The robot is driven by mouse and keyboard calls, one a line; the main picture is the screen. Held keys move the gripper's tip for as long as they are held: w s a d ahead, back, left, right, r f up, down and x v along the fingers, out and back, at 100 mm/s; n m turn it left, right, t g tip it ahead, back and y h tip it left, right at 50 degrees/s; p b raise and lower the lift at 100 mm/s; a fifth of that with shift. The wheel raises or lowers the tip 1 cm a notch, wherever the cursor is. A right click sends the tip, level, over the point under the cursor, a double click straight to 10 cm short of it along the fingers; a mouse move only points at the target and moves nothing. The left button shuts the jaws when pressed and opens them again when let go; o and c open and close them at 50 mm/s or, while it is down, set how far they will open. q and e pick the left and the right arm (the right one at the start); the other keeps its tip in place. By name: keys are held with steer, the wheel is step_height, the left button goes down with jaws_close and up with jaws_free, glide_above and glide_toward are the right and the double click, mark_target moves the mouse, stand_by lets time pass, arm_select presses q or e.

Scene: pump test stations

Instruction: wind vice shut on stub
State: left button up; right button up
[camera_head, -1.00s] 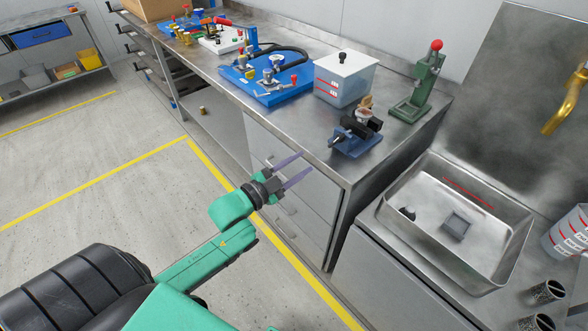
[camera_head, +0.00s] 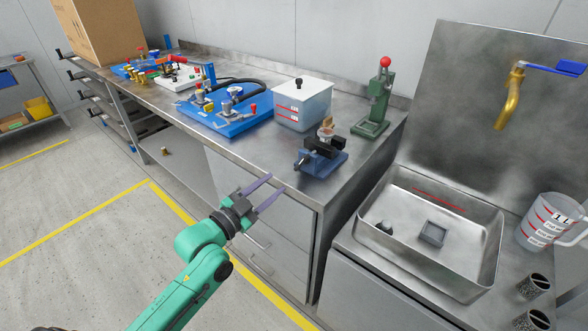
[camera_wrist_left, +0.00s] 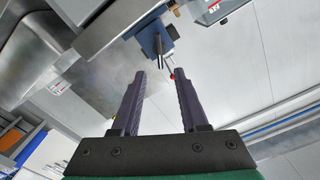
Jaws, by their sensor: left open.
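The small blue vice (camera_head: 322,160) with dark jaws stands near the front right corner of the steel bench. A brass and pale piece, likely the stub (camera_head: 326,129), shows at its jaws; I cannot tell whether they touch it. The vice's handle end (camera_head: 302,160) faces the bench front. My left gripper (camera_head: 277,184) is open and empty, in front of the bench edge, left of and apart from the vice. In the left wrist view, a blue body that looks like the vice (camera_wrist_left: 154,39) lies beyond the open fingertips (camera_wrist_left: 160,74). My right gripper is out of view.
A lidded container (camera_head: 303,104) and a green press with a red knob (camera_head: 372,110) stand behind the vice. A blue pump board (camera_head: 228,118) lies to the left. A steel sink (camera_head: 430,235) is at the right, with a measuring jug (camera_head: 548,222) beside it.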

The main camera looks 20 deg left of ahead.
mark_target(299, 164)
arm_select(q)
steer(key=p+x, duration=0.1)
steer(key=x, duration=0.9)
steer(key=shift+w, duration=0.15)
jaws_close()
